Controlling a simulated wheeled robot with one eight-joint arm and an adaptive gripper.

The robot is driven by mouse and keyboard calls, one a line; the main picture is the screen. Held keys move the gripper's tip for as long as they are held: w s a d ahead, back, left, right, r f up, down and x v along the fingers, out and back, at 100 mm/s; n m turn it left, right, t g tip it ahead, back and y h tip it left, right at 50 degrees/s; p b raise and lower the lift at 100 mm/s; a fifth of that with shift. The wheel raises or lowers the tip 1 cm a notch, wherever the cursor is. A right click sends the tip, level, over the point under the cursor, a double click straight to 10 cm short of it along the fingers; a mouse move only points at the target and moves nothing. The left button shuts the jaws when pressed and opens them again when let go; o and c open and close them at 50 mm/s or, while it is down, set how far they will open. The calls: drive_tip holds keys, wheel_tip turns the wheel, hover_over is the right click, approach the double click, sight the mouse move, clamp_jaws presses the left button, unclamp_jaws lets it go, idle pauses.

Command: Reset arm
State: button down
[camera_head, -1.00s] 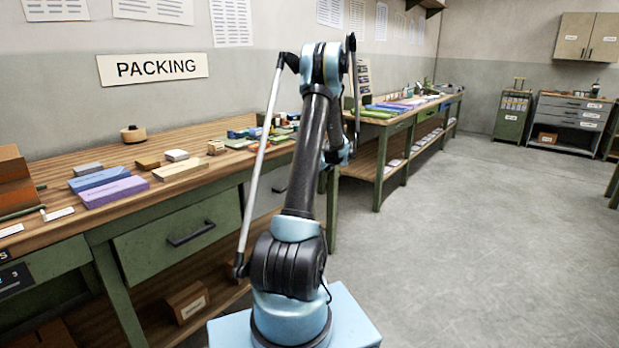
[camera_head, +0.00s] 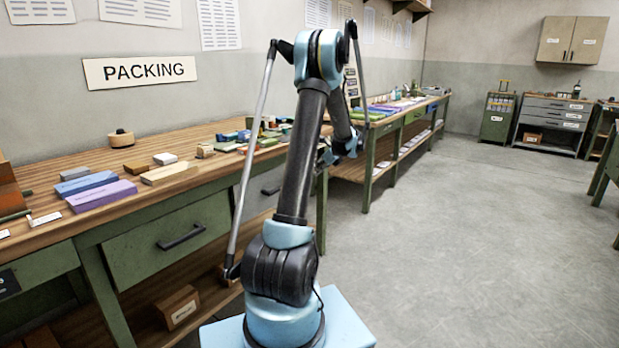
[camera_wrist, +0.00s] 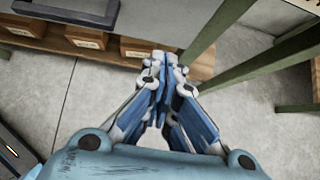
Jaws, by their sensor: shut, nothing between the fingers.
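My gripper (camera_wrist: 165,75) is shut and empty in the wrist view, with its blue-and-white fingers together at the tips. It hangs over grey floor, in front of a green bench's lower shelf. In the head view my arm stands upright in the middle, bent over at the top. The gripper end is largely hidden behind the arm there.
The wooden packing bench (camera_head: 215,137) runs along the left wall, with blocks, a purple box (camera_head: 101,196) and a blue box (camera_head: 91,181) on it. Its green drawer (camera_head: 168,235) faces my arm. Small boxes (camera_wrist: 86,38) sit on the lower shelf. Open floor (camera_head: 460,240) lies right.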

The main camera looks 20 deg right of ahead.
drive_tip(key=shift+v, duration=0.8)
drive_tip(key=s+a+r+n+g, duration=0.1)
drive_tip(key=s+a+r+n, duration=0.2)
drive_tip(key=s+a+n, duration=0.5)
drive_tip(key=s+a+r+n+g+h, duration=0.1)
drive_tip(key=s+a+r+n+g, duration=0.15)
drive_tip(key=a, duration=0.95)
drive_tip(key=s+a+r+n+g, duration=0.1)
drive_tip(key=s+a+r+n, duration=0.25)
drive_tip(key=s+a, duration=0.45)
drive_tip(key=s+a+f+n+h, duration=0.2)
drive_tip(key=s+a+f+n, duration=0.1)
drive_tip(key=s+a+n, duration=0.65)
drive_tip(key=s+a+f+n, duration=0.1)
drive_tip(key=s+f+n, duration=0.2)
drive_tip(key=s, duration=0.4)
drive_tip(key=s+a+f+n+g+h, duration=0.1)
drive_tip(key=s+f+n, duration=0.3)
drive_tip(key=s, duration=0.4)
drive_tip(key=shift+s+f, duration=0.2)
drive_tip(key=shift+a, duration=0.15)
